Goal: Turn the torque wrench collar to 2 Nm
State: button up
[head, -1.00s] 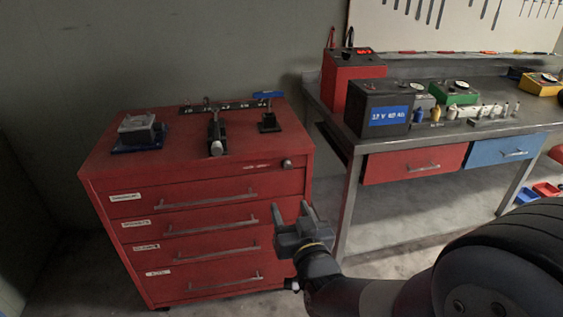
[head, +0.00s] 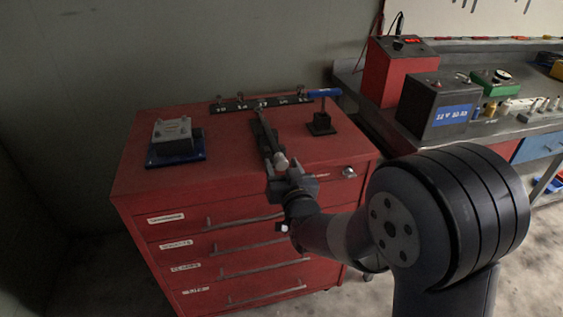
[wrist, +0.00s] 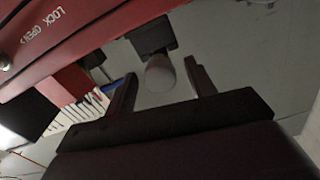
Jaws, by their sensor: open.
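The torque wrench (head: 263,135) lies on the red cabinet top, pointing toward the front edge. Its pale grey rounded end (head: 281,161), seemingly the collar, is at the front edge. In the wrist view the pale collar (wrist: 160,74) appears between my open fingers, with a dark body behind it. My gripper (head: 286,173) is open at the cabinet's front edge, right by the collar. I cannot tell whether either finger touches it. The collar's scale marks are too small to read.
On the cabinet (head: 225,170) stand a grey block on a blue base (head: 175,140), a row of sockets on a black rail (head: 262,102) and a black stand with a blue-handled tool (head: 321,122). The workbench at right holds a black battery (head: 440,105) and a red box (head: 392,72).

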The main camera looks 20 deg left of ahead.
jog(key=shift+w+a, duration=0.3)
jog(key=shift+w, duration=0.25)
jog(key=shift+c, duration=0.5)
jog(key=c, duration=0.9)
